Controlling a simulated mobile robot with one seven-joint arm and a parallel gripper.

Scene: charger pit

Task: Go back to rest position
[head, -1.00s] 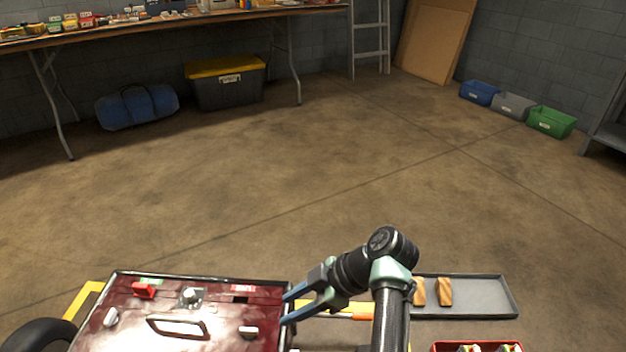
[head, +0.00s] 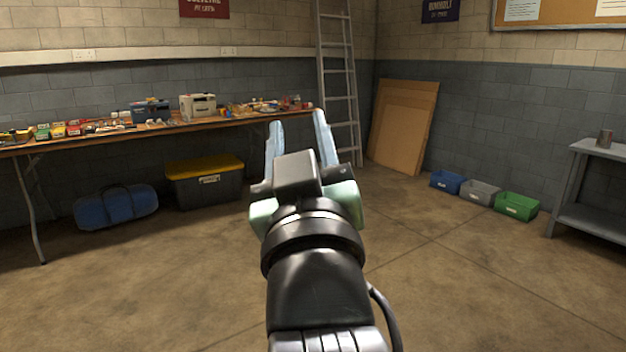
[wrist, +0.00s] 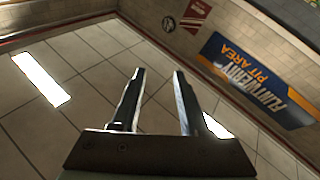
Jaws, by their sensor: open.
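My gripper (head: 298,140) is raised in the middle of the head view and points away from the camera, its two blue-grey fingers apart. It is open with nothing between the fingers. In the wrist view the fingers (wrist: 158,88) also stand apart and empty, against a tiled ceiling with bright light panels. The gripper touches nothing in either view. The red-topped panel and the grey tray are not in view now.
A workbench (head: 170,127) with tools stands along the back wall, a blue bag (head: 117,207) and yellow-lidded box (head: 204,184) beneath. A ladder (head: 338,85), leaning boards (head: 402,127), several bins (head: 480,192) and a grey shelf (head: 590,220) stand farther right. Floor between is clear.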

